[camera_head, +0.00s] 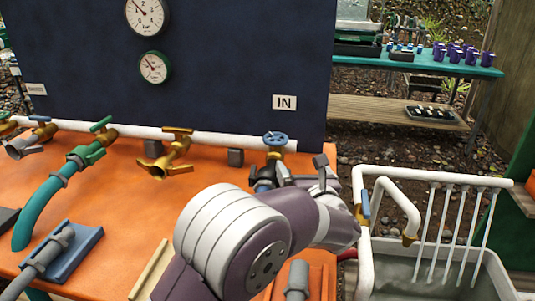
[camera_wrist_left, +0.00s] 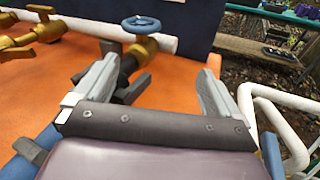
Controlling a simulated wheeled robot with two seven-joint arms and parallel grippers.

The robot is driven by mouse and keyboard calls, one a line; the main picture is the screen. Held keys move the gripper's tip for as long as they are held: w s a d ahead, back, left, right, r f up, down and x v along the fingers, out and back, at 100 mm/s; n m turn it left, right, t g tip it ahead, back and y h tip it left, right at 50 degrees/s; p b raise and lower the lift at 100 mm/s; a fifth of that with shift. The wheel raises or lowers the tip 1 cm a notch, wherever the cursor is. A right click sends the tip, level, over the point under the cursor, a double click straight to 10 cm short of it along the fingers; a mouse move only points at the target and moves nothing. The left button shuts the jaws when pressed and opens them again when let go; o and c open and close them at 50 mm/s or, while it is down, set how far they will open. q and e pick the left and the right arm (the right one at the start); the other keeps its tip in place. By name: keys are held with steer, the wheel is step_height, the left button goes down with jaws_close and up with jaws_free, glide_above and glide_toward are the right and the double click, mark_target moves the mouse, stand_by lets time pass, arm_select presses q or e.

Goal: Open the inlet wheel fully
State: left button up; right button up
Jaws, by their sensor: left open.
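The inlet wheel is a small blue handwheel (camera_head: 275,139) on a brass valve at the right end of the white pipe, below the "IN" label (camera_head: 284,102). In the left wrist view the wheel (camera_wrist_left: 141,25) shows beyond the fingers, left of the middle. My left gripper (camera_head: 296,172) is just below and to the right of the wheel in the head view. In the wrist view its two grey fingers (camera_wrist_left: 162,64) stand wide apart with nothing gripped, short of the wheel. Its arm hides part of the table. My right gripper is not in view.
Brass valves (camera_head: 165,165) and a green-handled valve with a teal hose (camera_head: 40,205) line the pipe to the left. A dark blue panel (camera_head: 220,60) with gauges rises behind. A white pipe frame over a basin (camera_head: 440,180) stands close on the right.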

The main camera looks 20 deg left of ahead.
mark_target(280, 143)
arm_select(q)
steer(key=w+a+n, duration=0.1)
steer(key=w+a, duration=0.1)
steer(key=a, duration=0.1)
steer(key=w+a+r+y, duration=0.1)
steer(key=w+a, duration=0.2)
steer(key=w+a+n+b, duration=0.1)
steer(key=w+a, duration=0.2)
steer(key=a, duration=0.1)
steer(key=shift+w+r+n+g+y, duration=0.1)
steer(key=shift+r+n+g+y, duration=0.2)
steer(key=shift+r+y, duration=0.1)
steer(key=shift+c, duration=0.3)
steer(key=c, duration=0.9)
